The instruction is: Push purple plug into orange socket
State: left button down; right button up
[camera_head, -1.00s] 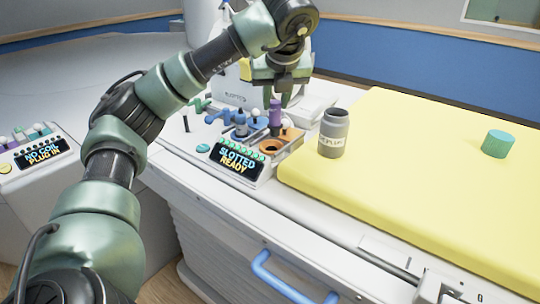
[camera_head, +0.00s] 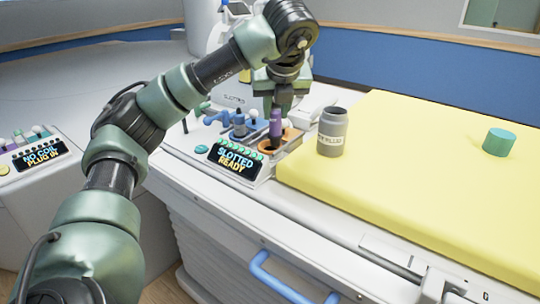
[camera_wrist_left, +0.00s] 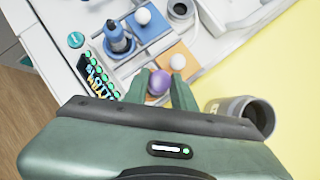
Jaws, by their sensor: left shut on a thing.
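My left gripper (camera_head: 278,105) is shut on the purple plug (camera_head: 276,124) and points downward. The plug is upright, with its dark lower end in front of or in the orange socket (camera_head: 292,136); I cannot tell how deep it sits. In the left wrist view, the plug's round purple top (camera_wrist_left: 159,82) lies between the two green fingers (camera_wrist_left: 160,88). The orange socket plate (camera_wrist_left: 178,58) shows beyond them, with a white knob on it, and the hole is hidden. My right gripper is not in view.
A blue plug (camera_head: 240,127) stands beside the socket to the left. A display panel (camera_head: 236,162) reads "SLOTTED READY".

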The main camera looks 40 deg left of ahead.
pick_arm(q)
jog(key=shift+s+a+r, duration=0.1)
jog(key=shift+s+a, duration=0.25)
jog(key=shift+a, duration=0.25)
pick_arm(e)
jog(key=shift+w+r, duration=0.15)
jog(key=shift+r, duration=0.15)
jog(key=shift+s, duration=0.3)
pick_arm(q)
jog(key=shift+w, duration=0.1)
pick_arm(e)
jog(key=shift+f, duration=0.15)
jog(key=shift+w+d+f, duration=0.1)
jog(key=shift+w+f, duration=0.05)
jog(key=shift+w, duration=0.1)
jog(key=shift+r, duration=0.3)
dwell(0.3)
pick_arm(q)
jog(key=shift+f, duration=0.2)
